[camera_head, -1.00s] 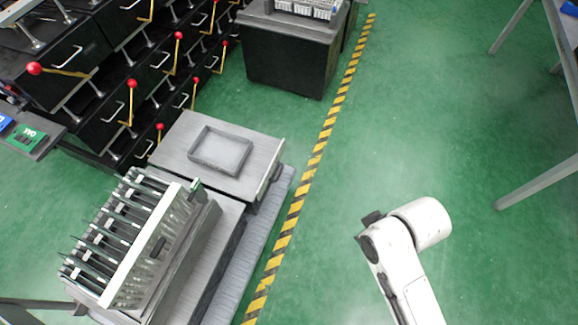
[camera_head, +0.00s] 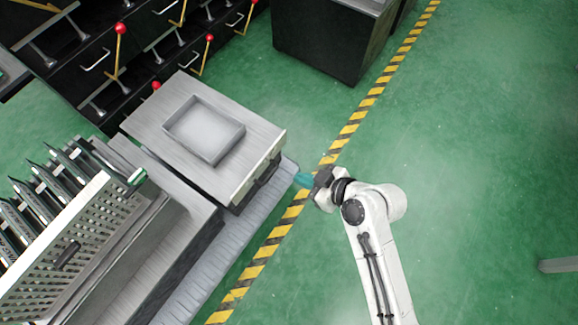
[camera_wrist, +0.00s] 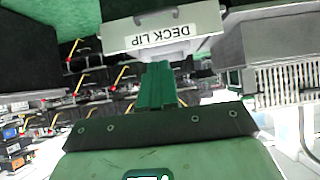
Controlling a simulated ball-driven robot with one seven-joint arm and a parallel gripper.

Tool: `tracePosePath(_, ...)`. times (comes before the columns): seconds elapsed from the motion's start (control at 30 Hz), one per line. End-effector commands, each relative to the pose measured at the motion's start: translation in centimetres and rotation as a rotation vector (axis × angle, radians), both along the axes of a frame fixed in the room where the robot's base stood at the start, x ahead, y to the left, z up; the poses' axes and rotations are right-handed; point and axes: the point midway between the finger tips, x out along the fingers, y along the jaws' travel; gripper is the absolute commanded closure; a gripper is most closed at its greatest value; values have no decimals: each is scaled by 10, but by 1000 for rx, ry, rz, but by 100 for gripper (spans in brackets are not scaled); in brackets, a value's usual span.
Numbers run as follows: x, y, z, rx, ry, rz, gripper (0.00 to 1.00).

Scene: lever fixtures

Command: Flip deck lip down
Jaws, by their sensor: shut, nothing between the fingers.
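The deck lip (camera_wrist: 165,32) is a pale plate that shows upside down in the wrist view, with a "DECK LIP" label. In the head view, the lip (camera_head: 262,168) runs along the right edge of the grey deck (camera_head: 160,122). My gripper (camera_head: 301,180) is just right of that edge, its green tip pointing at it. In the wrist view my green fingers (camera_wrist: 157,70) are shut and empty, their tips just below the labelled plate. I cannot tell whether they touch it.
A shallow grey tray (camera_head: 238,141) sits on the deck. A perforated rack (camera_head: 85,235) with dark slats stands at lower left. Black drawers with red-knobbed levers (camera_head: 121,28) fill the upper left. A black cabinet (camera_head: 325,40) stands behind. Green floor on the right is mostly clear.

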Motion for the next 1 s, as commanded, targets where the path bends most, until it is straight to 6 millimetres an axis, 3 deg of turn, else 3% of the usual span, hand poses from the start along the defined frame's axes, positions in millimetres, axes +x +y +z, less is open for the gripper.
tracePosePath(0.57,6,9,-8,8,-13,8,100)
tracePosePath(1.0,47,61,-55,6,-14,9,100)
